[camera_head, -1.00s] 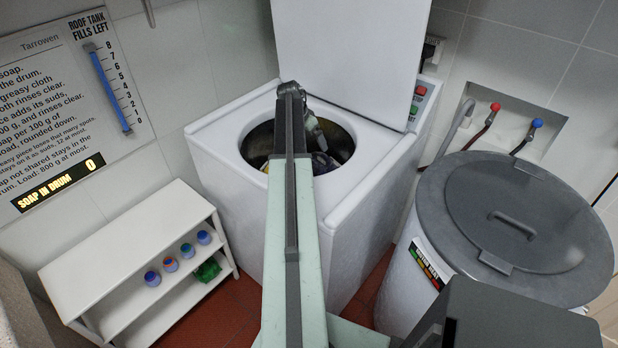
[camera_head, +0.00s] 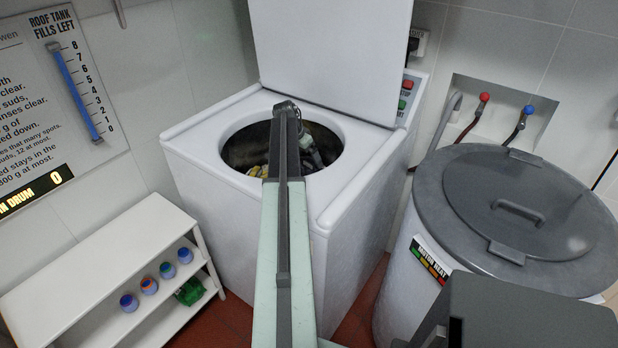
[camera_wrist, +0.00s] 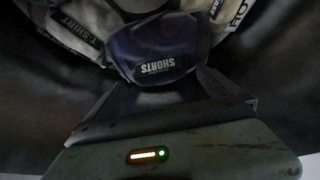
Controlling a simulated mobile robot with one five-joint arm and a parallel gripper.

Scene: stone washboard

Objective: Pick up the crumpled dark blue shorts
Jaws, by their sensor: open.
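The crumpled dark blue shorts (camera_wrist: 155,48) lie in the drum at the upper middle of the wrist view, with a label reading SHORTS upside down. My gripper (camera_wrist: 160,85) is open at their near side, its dark fingers spread; I cannot tell whether it touches them. In the head view my arm reaches over the washer rim, and the gripper (camera_head: 311,152) hangs inside the drum opening, partly hidden. The shorts cannot be made out clearly in the head view.
A grey shirt (camera_wrist: 65,28) lies left of the shorts, and pale labelled cloth (camera_wrist: 228,14) lies to the right. The washer (camera_head: 215,205) has its lid (camera_head: 335,55) raised behind the drum. A grey-lidded tub (camera_head: 440,200) stands right; a white shelf (camera_head: 95,255) stands left.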

